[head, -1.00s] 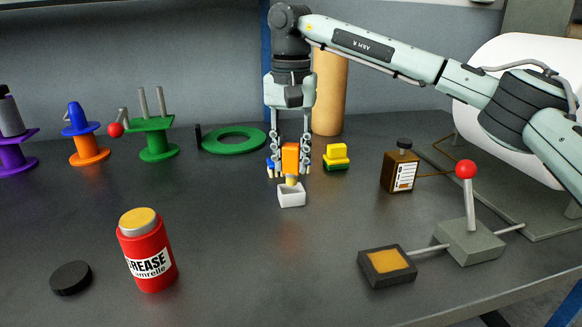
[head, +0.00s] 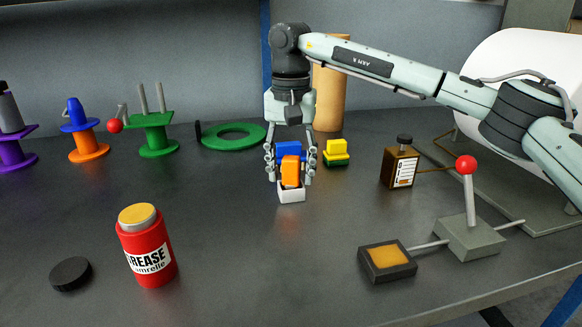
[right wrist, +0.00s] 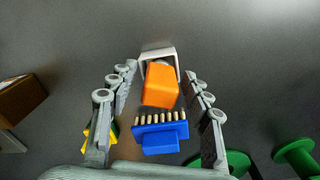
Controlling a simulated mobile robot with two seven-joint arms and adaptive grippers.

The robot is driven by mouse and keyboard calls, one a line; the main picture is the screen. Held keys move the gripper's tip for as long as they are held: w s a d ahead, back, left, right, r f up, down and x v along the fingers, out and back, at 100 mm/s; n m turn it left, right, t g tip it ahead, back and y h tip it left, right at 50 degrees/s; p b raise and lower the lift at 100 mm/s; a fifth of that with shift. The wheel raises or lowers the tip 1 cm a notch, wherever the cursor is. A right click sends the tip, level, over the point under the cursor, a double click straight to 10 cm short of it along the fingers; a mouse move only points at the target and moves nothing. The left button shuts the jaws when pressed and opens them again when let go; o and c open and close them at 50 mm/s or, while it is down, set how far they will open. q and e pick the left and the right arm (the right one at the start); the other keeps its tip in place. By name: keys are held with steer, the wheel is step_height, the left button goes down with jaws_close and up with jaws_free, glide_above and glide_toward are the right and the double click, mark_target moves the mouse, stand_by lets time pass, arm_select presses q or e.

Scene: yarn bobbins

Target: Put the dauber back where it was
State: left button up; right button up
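The dauber, which I take to be the orange block (head: 291,172), is at the small white cup (head: 291,196) on the table. Its lower end is hidden by the cup. The right wrist view shows the orange block (right wrist: 160,84) in front of the white cup (right wrist: 152,52). My right gripper (head: 290,178) is around the dauber. Its fingers stand apart on both sides, with clear gaps to the block in the right wrist view (right wrist: 160,95). It is open. My left gripper is not in view.
A blue brush (head: 288,149) with pale bristles sits behind the dauber, also between the fingers. A yellow-and-green block (head: 336,153) and a brown bottle (head: 400,168) are to the right. A red grease can (head: 147,247) stands front left. The front middle is clear.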

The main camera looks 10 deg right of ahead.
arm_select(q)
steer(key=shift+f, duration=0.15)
arm_select(e)
step_height(320, 180, up, 12)
steer(key=shift+f+p, duration=0.1)
steer(key=shift+p, duration=0.2)
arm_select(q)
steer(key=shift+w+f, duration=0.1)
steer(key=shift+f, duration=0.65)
arm_select(e)
steer(key=shift+r, duration=0.6)
